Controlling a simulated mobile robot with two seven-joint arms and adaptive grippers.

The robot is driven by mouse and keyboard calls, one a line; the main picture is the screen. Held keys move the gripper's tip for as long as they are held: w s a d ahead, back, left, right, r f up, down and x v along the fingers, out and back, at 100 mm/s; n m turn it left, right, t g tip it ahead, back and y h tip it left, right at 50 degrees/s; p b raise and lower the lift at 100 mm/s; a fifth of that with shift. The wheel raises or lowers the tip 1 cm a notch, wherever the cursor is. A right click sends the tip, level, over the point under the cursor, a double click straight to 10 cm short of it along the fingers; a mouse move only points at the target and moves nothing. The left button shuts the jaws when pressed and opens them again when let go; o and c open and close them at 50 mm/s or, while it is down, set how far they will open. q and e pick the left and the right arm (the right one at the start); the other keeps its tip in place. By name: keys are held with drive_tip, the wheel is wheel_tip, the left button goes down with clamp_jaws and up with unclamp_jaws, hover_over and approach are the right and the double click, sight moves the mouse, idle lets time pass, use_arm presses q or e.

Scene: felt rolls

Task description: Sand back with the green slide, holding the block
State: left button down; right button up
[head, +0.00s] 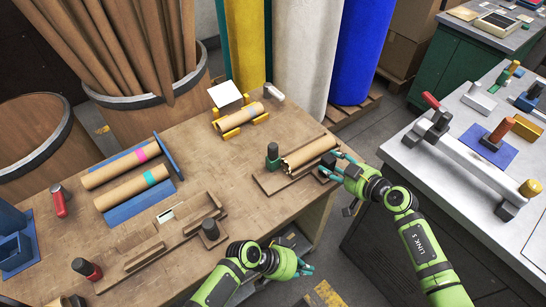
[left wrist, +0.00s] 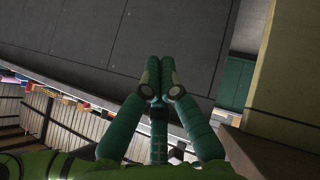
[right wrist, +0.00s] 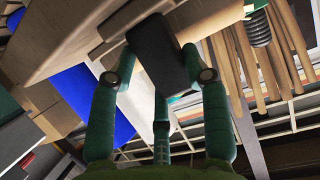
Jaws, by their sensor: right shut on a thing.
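The green slide (head: 273,160), with a dark upright knob, stands at the left end of a brown tube (head: 310,153) lying on a wooden board (head: 270,183). My right gripper (head: 331,169) is at the right end of that board, apart from the green slide. It is shut on a dark block (right wrist: 158,55), which shows between its fingers in the right wrist view; the head view mostly hides this block. My left gripper (head: 306,270) is off the table's front edge, low and empty. Its fingertips meet in the left wrist view (left wrist: 160,65).
Two banded tubes rest on a blue rack (head: 140,205). A tube sits in a yellow holder (head: 230,133) at the back. A grey bench (head: 420,160) with tools stands right, across a floor gap.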

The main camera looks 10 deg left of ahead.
drive_tip(key=shift+s+f, duration=0.1)
drive_tip(key=shift+f, duration=0.1)
use_arm(q)
drive_tip(key=w+a+r+m+g, duration=0.15)
drive_tip(key=w+r, duration=0.25)
drive_tip(key=r, duration=0.9)
drive_tip(key=w+a+r+t+y, duration=0.1)
drive_tip(key=w+a, duration=0.2)
drive_tip(key=w, duration=0.1)
drive_tip(key=w+a+r+n+t+y, duration=0.1)
drive_tip(key=w+a, duration=0.2)
drive_tip(key=w, duration=0.1)
drive_tip(key=w+a+r+n+t+y, duration=0.1)
drive_tip(key=w+a, duration=0.3)
drive_tip(key=w, duration=0.1)
drive_tip(key=shift+w+a+r+n+y, duration=0.15)
drive_tip(key=shift+n+y, duration=0.1)
drive_tip(key=shift+y, duration=0.15)
drive_tip(key=w+a+r+n+t+y, duration=0.2)
drive_tip(key=w+a+r+n+y, duration=0.15)
drive_tip(key=w+a+r, duration=0.55)
wheel_tip(320, 180, up, 2)
drive_tip(key=n+g+h, duration=0.1)
drive_tip(key=n+h, duration=0.1)
hover_over(273, 157)
drive_tip(key=w+a, duration=0.3)
wheel_tip(273, 157, down, 8)
drive_tip(key=shift+w+r, duration=0.2)
use_arm(e)
drive_tip(key=shift+d, duration=0.1)
